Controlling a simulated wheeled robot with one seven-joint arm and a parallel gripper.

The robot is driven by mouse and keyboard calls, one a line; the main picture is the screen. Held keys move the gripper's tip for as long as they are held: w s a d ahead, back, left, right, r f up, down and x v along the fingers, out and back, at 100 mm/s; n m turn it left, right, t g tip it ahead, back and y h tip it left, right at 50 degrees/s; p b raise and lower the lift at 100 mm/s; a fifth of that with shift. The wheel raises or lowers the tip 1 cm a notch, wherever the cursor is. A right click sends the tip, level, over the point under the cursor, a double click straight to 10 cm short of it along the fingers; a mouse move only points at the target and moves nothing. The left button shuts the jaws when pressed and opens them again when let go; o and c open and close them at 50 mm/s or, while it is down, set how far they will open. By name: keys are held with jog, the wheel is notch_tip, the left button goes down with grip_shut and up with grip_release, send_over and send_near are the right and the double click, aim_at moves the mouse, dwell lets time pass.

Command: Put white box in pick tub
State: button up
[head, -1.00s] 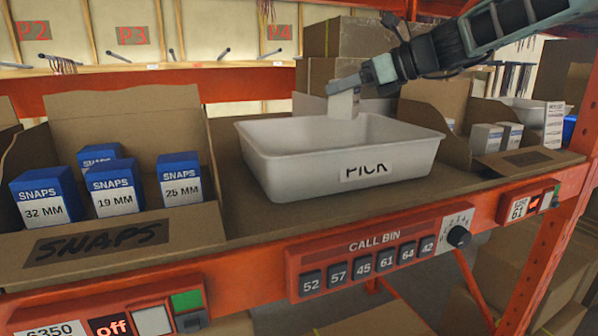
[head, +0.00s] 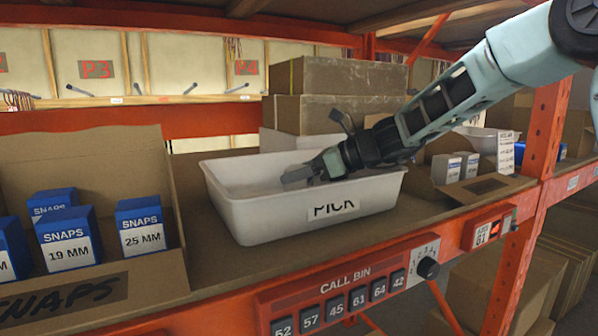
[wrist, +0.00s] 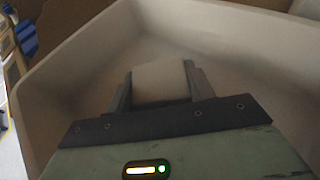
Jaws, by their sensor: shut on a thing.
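The white pick tub (head: 270,220), with a PICK label on its front, stands on the shelf in the head view. In the wrist view my gripper (wrist: 160,88) is shut on a white box (wrist: 160,80), whose end shows between the two fingers. The tub (wrist: 75,75) surrounds it there, its walls left and ahead. The box is hidden in the head view. I cannot tell whether it touches the tub floor.
A cardboard bin of blue SNAPS boxes (head: 68,240) stands left of the tub. An open carton with small white boxes (head: 447,169) stands to the right. Brown cartons (head: 340,92) are stacked behind. The orange shelf beam (head: 240,312) runs along the front.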

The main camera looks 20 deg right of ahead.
jog(key=shift+f, duration=0.2)
jog(key=o, duration=1.1)
jog(key=shift+c, duration=0.2)
jog(key=shift+r, duration=0.15)
jog(key=shift+d+r, duration=0.1)
jog(key=shift+r, duration=0.05)
jog(key=b+v, duration=0.3)
jog(key=v, duration=0.8)
jog(key=shift+s+d+r, duration=0.15)
jog(key=shift+s+d, duration=0.1)
jog(key=shift+d, duration=0.05)
